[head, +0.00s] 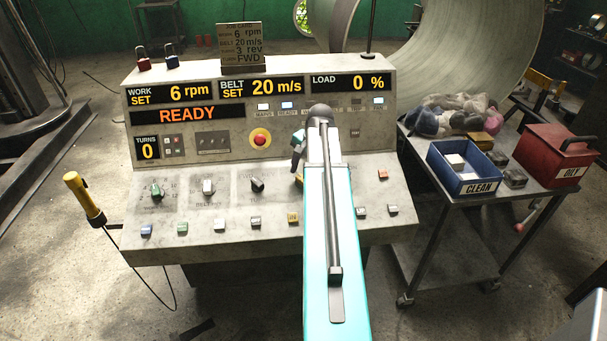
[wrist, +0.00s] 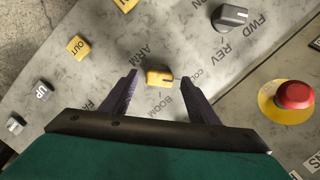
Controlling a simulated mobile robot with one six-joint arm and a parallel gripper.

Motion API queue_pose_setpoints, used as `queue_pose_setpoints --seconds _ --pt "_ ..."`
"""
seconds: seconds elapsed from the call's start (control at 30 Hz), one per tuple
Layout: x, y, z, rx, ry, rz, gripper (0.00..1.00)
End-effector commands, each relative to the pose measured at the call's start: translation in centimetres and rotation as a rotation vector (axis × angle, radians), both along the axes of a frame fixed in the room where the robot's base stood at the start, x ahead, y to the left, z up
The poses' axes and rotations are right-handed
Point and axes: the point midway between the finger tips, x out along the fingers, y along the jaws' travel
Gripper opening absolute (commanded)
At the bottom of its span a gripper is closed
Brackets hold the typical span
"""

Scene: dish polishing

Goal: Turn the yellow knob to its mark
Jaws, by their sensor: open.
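The yellow knob (wrist: 158,77) sits on the sloped grey panel, between the two dark purple fingers of my gripper (wrist: 160,75) in the wrist view. The fingers are open, one on each side, with a gap to the knob. A short dark line shows on the knob's right part. Printed labels ARM, BOOM and a partly hidden CO... surround it. I cannot tell which mark is the knob's own. In the head view only a bit of yellow shows beside my arm, which hides most of the knob.
A dark FWD/REV knob (wrist: 231,17) and a red emergency button (wrist: 295,95) are close by on the panel. Yellow OUT button (wrist: 78,47) lies left. The console display (head: 187,115) reads READY. A cart with a blue CLEAN bin (head: 442,177) stands right.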

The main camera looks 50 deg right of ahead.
Motion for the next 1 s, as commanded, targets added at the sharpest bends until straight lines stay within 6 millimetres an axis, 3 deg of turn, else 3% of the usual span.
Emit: queue_pose_setpoints --seconds 0.5,0.77,1.0 --pt "0.22 -0.02 -0.98 0.0 0.0 -0.001 0.55" --pt "0.19 -0.05 -0.96 0.0 0.0 -0.001 0.13" --pt "0.15 -0.07 -0.97 0.004 -0.003 -0.014 0.14"
